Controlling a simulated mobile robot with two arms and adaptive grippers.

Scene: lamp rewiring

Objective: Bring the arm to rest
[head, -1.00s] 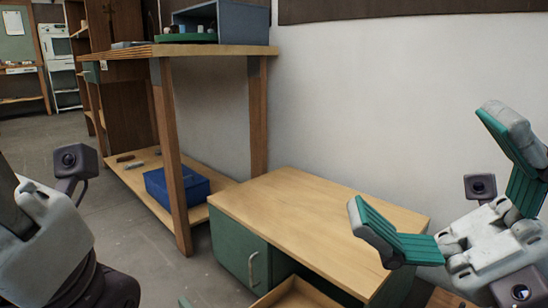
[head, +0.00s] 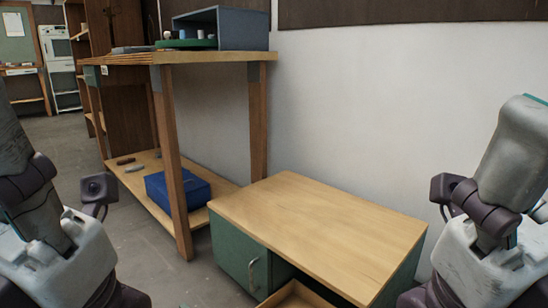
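My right gripper (head: 490,225) is at the right edge of the head view, right of the low cabinet. One grey finger stands upright, with a thin strip of teal pad at the picture edge. The rest of this gripper is cut off, so its opening is hidden. My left gripper (head: 45,225) is at the left edge, with its grey body and dark joint partly in view. Its fingertips are out of the picture. I see nothing held in the visible parts of either gripper.
A low green cabinet with a wooden top (head: 310,225) stands between the arms; its top is bare and a drawer (head: 295,297) is partly open. A wooden workbench (head: 150,58) holds a grey open box (head: 243,28). A blue box (head: 178,187) lies on its lower shelf.

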